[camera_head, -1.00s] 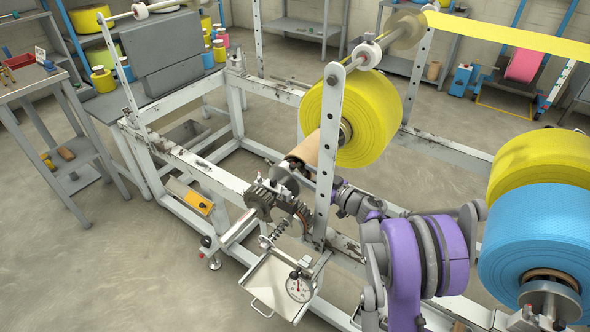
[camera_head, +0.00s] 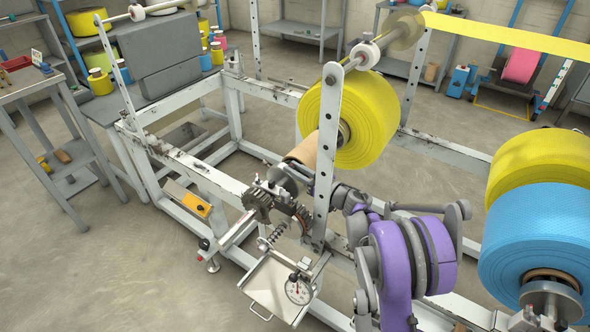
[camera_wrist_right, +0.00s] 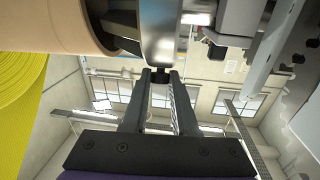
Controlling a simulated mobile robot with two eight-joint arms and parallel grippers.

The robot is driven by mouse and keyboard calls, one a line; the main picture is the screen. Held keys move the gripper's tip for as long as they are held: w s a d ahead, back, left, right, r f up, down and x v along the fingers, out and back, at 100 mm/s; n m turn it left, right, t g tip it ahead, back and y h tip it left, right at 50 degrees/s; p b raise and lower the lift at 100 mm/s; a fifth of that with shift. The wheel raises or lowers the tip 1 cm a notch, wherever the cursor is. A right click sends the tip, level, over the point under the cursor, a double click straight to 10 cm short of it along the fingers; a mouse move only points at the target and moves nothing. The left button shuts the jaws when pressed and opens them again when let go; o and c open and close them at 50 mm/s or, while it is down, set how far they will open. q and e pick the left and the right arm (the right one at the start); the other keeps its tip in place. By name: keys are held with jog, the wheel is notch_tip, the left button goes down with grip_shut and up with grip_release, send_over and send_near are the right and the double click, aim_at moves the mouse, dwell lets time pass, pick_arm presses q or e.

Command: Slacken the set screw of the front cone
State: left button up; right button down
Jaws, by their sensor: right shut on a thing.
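The front cone (camera_head: 284,178) is a grey metal piece at the near end of the tan core (camera_head: 306,150). In the right wrist view, the cone (camera_wrist_right: 160,28) is a shiny metal body at the top, beside the core's open end (camera_wrist_right: 60,22). A small dark set screw (camera_wrist_right: 160,75) sits under the cone, between the fingertips. My right gripper (camera_wrist_right: 160,82) is shut on this screw from below. In the head view, the right hand reaches in from the right at the white upright, which partly hides its fingers. My left gripper is not in view.
A holed white upright (camera_head: 326,150) stands close to my right wrist. Dark gears (camera_head: 275,208) and a tray (camera_head: 272,285) with a dial gauge (camera_head: 298,289) are near the cone. A yellow roll (camera_head: 375,120) hangs behind. A blue roll (camera_head: 535,235) is at the right.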

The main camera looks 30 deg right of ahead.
jog(key=shift+d+n+y, duration=0.1)
jog(key=shift+n+y, duration=0.2)
jog(key=shift+y, duration=0.2)
jog(key=n+g+y, duration=0.1)
jog(key=n, duration=0.1)
jog(key=n+g+y+p, duration=0.1)
jog(key=y, duration=0.1)
jog(key=n+g+y+p, duration=0.1)
jog(key=n+y, duration=0.1)
jog(key=shift+w+d+n, duration=0.15)
jog(key=shift+d+n, duration=0.1)
jog(key=shift+n, duration=0.05)
jog(key=n+g+y+p, duration=0.1)
jog(key=n+g+y, duration=0.2)
jog(key=n+g, duration=0.1)
jog(key=shift+w+d+n+g+y, duration=0.1)
jog(key=shift+w+n+g+y, duration=0.05)
jog(key=shift+n+g+y, duration=0.55)
jog(key=shift+n+g, duration=0.4)
jog(key=shift+g, duration=0.1)
jog(key=shift+w+n+g+y+b, duration=0.1)
jog(key=shift+n+g+y+b, duration=0.25)
jog(key=shift+n+g, duration=0.5)
jog(key=shift+n+g+b, duration=0.3)
jog(key=shift+n+g, duration=0.25)
jog(key=shift+g, duration=0.2)
jog(key=c, duration=0.7)
grip_release()
